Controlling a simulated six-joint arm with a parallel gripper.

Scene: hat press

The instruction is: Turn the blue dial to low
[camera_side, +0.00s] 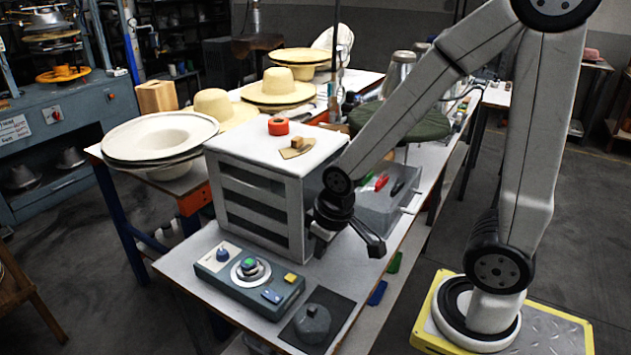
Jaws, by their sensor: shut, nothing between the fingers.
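A grey-blue control box (212,267) lies near the front left edge of the table. A small blue dial (222,255) sits at its back left, with a white mark beside it. A larger round dial (250,268) with a pale ring and a blue-green knob sits in the middle. I cannot read any setting or label at this size. My gripper (376,249) is shut and empty. It hangs to the right of the white slatted cabinet, well apart from the box and its dials.
The white slatted cabinet (255,206) stands behind the box. A blue button (271,296) and a yellow button (290,277) are on the box. A grey weight (312,322) sits on a dark mat (340,308) to its right. A grey tray (372,212) with coloured items is behind my gripper.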

